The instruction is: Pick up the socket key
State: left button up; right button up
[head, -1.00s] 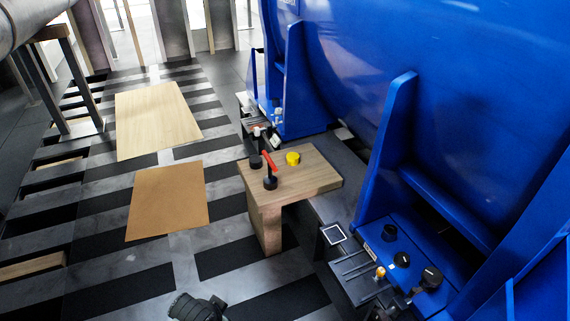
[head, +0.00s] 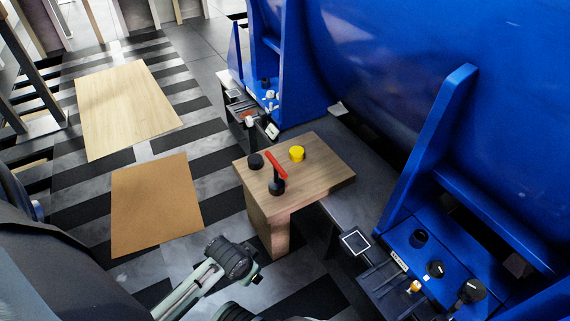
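The socket key appears to be the tool with a red bar handle (head: 277,165) and a dark stem, standing upright on a small wooden table (head: 325,180) in the head view. A black round piece (head: 255,161) stands left of it, and a yellow round piece (head: 297,153) stands behind it to the right. Part of my arm, with a dark ribbed joint, reaches up from the bottom edge in front of the table, clear of the key. No fingertips of either gripper can be made out.
A large blue machine (head: 400,70) fills the right side. Its lower ledge carries black knobs (head: 436,268) and a tray-like rack (head: 378,284). Brown (head: 155,205) and pale (head: 125,105) boards lie flat on the striped floor to the left.

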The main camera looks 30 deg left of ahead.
aim_at(276, 184)
jog(key=i+j+z, duration=0.1)
jog(key=j+z, duration=0.25)
jog(key=j, duration=0.4)
jog(key=j+z, duration=0.35)
jog(key=j, duration=0.35)
jog(key=j+z, duration=0.35)
jog(key=j, duration=0.4)
